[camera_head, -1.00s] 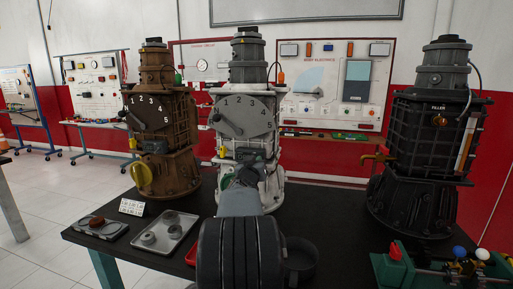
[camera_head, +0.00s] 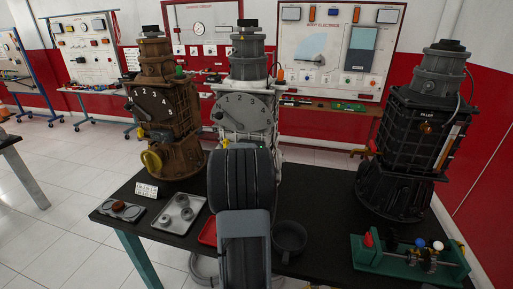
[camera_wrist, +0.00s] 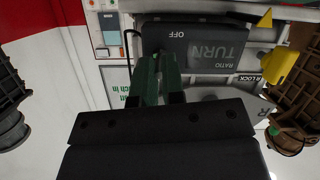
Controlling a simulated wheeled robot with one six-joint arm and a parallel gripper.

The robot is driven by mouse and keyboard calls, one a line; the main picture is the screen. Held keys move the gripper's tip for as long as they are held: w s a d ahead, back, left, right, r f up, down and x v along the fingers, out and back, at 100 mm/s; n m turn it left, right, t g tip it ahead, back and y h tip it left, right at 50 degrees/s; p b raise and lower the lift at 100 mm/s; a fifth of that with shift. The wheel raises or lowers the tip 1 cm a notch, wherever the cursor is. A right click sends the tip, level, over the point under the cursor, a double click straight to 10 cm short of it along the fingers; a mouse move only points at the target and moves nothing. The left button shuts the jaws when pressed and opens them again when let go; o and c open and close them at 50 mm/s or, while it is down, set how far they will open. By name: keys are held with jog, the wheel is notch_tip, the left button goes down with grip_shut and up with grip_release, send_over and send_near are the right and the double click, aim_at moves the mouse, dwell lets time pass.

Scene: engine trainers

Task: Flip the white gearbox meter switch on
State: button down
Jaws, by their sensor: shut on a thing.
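The white gearbox (camera_head: 250,72) stands on the black table in the middle of the head view, with a grey numbered dial (camera_head: 243,112) on its front. My arm covers its lower front and hides my gripper there. In the wrist view, my gripper (camera_wrist: 155,72) has green fingers close together at a dark panel (camera_wrist: 200,45) marked OFF, TURN and RATIO. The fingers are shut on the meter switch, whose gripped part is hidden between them. I cannot tell the switch's position.
A brown gearbox (camera_head: 165,105) stands to the left and a black gearbox (camera_head: 410,140) to the right. A metal tray (camera_head: 180,217) with grey parts, a red tray (camera_head: 207,233), a dark bowl (camera_head: 289,238) and a green valve fixture (camera_head: 410,262) lie nearer the front.

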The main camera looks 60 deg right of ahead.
dwell(0.4)
jog(key=c, duration=1.2)
grip_release()
jog(key=shift+p+v, duration=0.85)
jog(key=shift+v, duration=6.05)
